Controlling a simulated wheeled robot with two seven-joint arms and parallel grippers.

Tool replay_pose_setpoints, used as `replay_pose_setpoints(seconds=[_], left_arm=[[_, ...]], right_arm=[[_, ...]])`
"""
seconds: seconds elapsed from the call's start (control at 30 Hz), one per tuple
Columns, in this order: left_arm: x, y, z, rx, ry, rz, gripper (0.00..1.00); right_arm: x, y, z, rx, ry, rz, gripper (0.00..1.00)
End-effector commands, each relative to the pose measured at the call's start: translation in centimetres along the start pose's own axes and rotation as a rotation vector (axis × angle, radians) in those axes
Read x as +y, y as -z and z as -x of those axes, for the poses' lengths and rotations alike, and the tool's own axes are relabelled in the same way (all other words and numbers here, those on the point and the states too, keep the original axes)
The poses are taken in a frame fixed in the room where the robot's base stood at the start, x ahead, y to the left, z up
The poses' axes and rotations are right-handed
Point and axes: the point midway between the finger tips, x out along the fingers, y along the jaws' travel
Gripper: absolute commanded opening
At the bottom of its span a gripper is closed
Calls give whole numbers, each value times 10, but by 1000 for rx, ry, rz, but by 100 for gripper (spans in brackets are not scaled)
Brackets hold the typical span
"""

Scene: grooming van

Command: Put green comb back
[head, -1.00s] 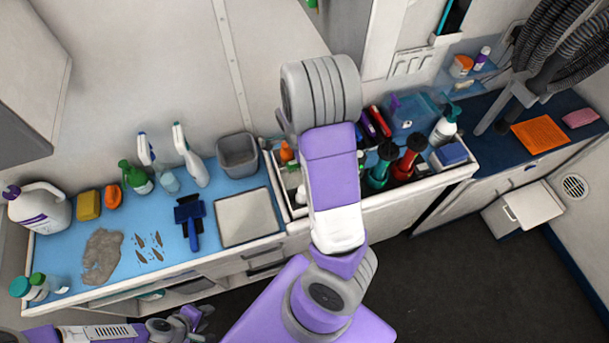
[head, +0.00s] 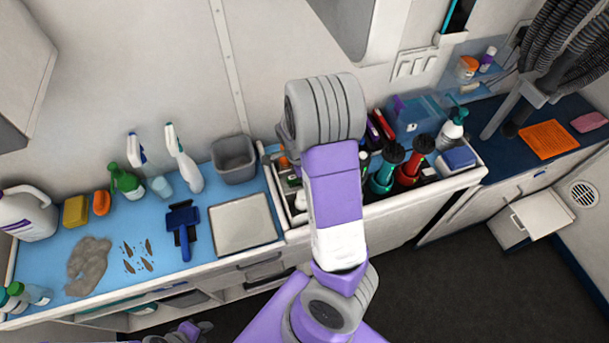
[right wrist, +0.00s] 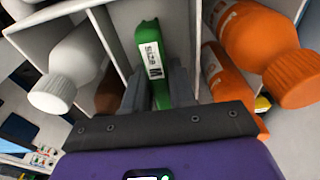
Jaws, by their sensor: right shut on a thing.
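The green comb (right wrist: 150,55), with a white "SIZE M" label, stands in the right wrist view between the fingers of my right gripper (right wrist: 157,95). The gripper is shut on it. The comb is inside a compartment of the white divided caddy (right wrist: 187,22); whether it touches the bottom is hidden. In the head view my right arm covers the gripper and comb over the caddy (head: 420,187). My left gripper (head: 192,329) shows only partly at the bottom edge, away from the counter top; its jaw opening is unclear.
A white bottle (right wrist: 75,70) and orange bottles (right wrist: 260,50) flank the comb's compartment. Red (head: 415,160) and teal (head: 386,168) tools stand at the caddy's right. A grey bin (head: 234,160) and a pale square tray (head: 242,224) are left of it on the blue counter.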

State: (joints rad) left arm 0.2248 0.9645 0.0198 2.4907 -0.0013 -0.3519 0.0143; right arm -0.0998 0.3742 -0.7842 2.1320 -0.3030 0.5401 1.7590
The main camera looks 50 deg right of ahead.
Motion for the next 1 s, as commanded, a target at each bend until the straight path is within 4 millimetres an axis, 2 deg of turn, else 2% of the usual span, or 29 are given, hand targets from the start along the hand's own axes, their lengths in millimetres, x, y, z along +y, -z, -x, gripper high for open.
replay_pose_setpoints(seconds=[0.1,0.13,0.3,0.53,0.67,0.77,1.0], left_arm=[[-1,0,-2,0,0,0,36],[-1,0,-2,0,0,0,36],[0,0,-1,0,0,0,36],[0,0,-1,0,0,0,36],[1,0,3,0,0,0,36],[3,0,9,0,0,0,36],[11,-1,30,0,0,0,36]], right_arm=[[0,0,-4,0,0,0,0],[0,0,-4,0,0,0,28],[0,0,-3,0,0,0,51],[0,0,-3,0,0,0,51],[0,0,5,-1,2,1,51],[-1,0,21,-1,5,2,51],[-1,0,76,-2,5,4,51]])
